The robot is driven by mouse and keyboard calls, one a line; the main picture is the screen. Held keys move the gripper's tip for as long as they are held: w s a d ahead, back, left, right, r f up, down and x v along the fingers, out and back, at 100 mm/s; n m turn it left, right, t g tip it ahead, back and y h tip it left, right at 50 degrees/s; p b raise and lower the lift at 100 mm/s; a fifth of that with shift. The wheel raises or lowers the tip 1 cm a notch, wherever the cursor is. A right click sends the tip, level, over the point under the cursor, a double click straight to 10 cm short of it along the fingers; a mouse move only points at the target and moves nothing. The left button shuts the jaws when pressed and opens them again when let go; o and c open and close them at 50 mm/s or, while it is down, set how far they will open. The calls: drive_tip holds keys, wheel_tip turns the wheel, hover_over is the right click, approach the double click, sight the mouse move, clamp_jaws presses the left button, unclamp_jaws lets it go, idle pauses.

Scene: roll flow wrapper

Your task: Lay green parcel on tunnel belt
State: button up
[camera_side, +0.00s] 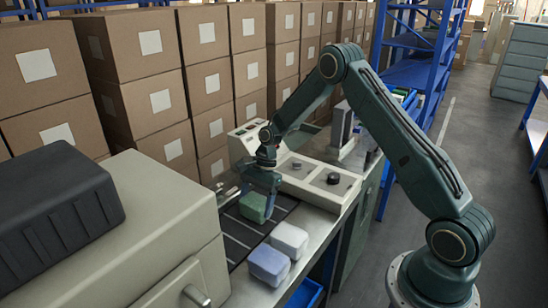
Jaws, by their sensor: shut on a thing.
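The green parcel (253,207) is a small rounded block under my gripper, over the dark belt. My gripper (262,188) points down and is shut on the green parcel. The tunnel belt (236,229) is a dark strip with pale cross lines, running beside the beige machine housing. I cannot tell whether the parcel touches the belt or hangs just above it. The far side of the parcel and the fingertips are partly hidden.
A white parcel (290,239) and a blue-lavender parcel (268,264) stand on the metal bench just right of the belt. The beige machine housing (150,255) stands at left. A control panel (318,178) with knobs lies behind the gripper. Stacked cartons (205,85) line the back.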

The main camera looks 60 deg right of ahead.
drive_tip(key=o, duration=1.1)
drive_tip(key=shift+r, duration=0.1)
drive_tip(key=v, duration=1.2)
